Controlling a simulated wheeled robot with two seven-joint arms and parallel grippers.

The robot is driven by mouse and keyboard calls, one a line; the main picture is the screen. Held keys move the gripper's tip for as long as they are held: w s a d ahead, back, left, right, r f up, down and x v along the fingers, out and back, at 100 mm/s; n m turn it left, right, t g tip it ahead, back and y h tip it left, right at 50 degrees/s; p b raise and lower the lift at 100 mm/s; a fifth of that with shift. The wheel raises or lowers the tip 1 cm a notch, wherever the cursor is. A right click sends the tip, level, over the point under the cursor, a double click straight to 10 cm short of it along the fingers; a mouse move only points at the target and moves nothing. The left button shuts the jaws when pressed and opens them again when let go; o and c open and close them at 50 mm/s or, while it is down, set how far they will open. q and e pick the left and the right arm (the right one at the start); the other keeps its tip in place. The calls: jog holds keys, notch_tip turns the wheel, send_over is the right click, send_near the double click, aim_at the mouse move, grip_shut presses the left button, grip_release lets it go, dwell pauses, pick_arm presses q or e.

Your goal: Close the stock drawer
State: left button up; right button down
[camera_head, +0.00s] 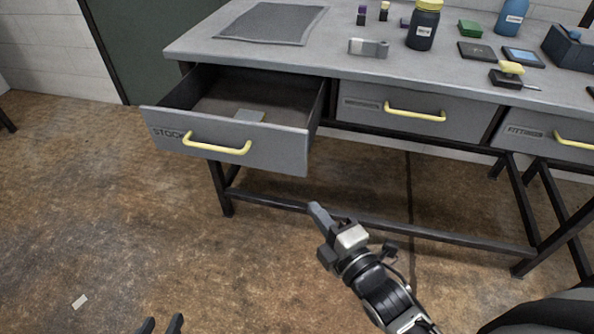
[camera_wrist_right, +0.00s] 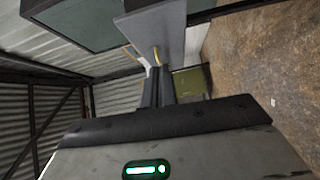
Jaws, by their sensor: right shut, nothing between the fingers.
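The stock drawer (camera_head: 170,140), a grey drawer lettered STOCK with a yellow bar handle (camera_head: 217,148), is pulled well out at the left end of the workbench. A small flat grey piece (camera_head: 249,116) lies inside it. My right gripper (camera_head: 318,214) is shut and empty, in front of the bench, right of the drawer and apart from it. In the right wrist view, its fingers (camera_wrist_right: 158,88) point towards a grey panel (camera_wrist_right: 160,28) that looks like the drawer front. My left gripper (camera_head: 162,325) shows only its fingertips at the bottom edge, spread apart and empty, below the drawer.
The workbench top (camera_head: 330,50) holds a grey mat, bottles and small items. A closed middle drawer (camera_head: 365,106) and a drawer lettered FITTINGS (camera_head: 525,132) sit to the right. Dark bench legs and a low crossbar (camera_head: 400,228) stand below. The floor in front is mostly clear.

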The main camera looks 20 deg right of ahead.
jog(key=shift+w+d+b, duration=0.15)
jog(key=shift+w+d, duration=0.05)
jog(key=shift+w, duration=3.15)
jog(key=shift+w+d+b, duration=0.15)
jog(key=shift+w+d, duration=0.05)
jog(key=shift+w, duration=3.1)
